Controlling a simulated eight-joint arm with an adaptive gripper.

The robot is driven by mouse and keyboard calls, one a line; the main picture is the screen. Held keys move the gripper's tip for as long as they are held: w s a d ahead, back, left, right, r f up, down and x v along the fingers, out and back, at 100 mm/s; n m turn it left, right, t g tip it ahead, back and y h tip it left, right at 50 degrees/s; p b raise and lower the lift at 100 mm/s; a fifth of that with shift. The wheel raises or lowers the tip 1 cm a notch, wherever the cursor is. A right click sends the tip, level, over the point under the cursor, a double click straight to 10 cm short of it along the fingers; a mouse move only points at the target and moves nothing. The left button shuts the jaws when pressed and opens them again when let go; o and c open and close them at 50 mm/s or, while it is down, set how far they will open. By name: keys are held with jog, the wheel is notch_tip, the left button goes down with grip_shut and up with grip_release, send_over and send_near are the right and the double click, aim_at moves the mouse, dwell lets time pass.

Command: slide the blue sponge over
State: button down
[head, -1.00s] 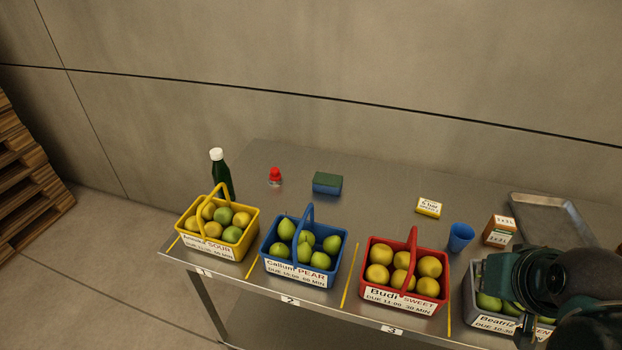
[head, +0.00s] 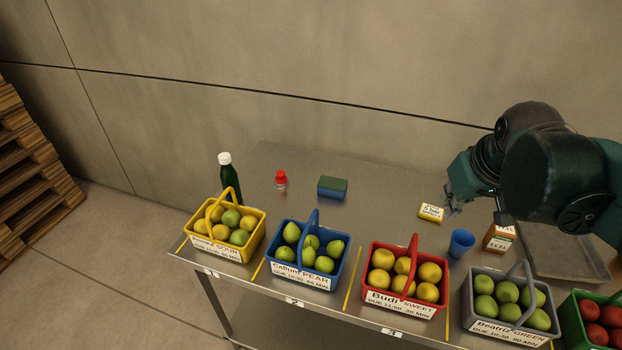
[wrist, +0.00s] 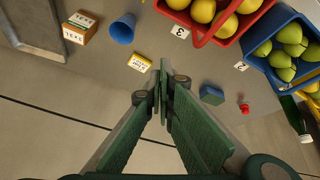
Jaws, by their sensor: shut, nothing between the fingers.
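The blue sponge (head: 332,188) has a dark green top and lies on the metal table behind the blue basket. It also shows in the wrist view (wrist: 212,95), to the right of my fingers and apart from them. My gripper (head: 450,206) is above the back right of the table, close to the small yellow-and-white box (head: 431,213) in the picture. In the wrist view my gripper (wrist: 163,66) has its fingertips together with nothing between them.
Yellow (head: 264,236), blue (head: 337,262), red (head: 446,279) and grey (head: 467,294) fruit baskets line the table's front. A red-capped shaker (head: 281,181) and green bottle (head: 229,178) stand left of the sponge. A blue cup (head: 461,242), carton (head: 498,238) and metal tray (head: 565,262) stand right.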

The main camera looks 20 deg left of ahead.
jog(key=w+a+n+g+p, duration=0.3)
jog(key=w+a+n+p, duration=0.3)
jog(key=w+a, duration=1.35)
jog(key=w+a+f+n+p, duration=0.1)
jog(key=a+f, duration=0.3)
jog(key=a, duration=0.4)
jog(key=w+a+f+n+g+p, duration=0.1)
jog(key=w+a+f+n+p, duration=0.1)
jog(key=a+f, duration=0.3)
jog(key=w+a+f+n+g+h+p, duration=0.1)
jog(key=a+f+n, duration=0.3)
jog(key=a, duration=0.9)
jog(key=shift+w+f, duration=0.15)
jog(key=shift+f, duration=0.5)
jog(key=shift+a, duration=0.1)
jog(key=shift+f, duration=0.1)
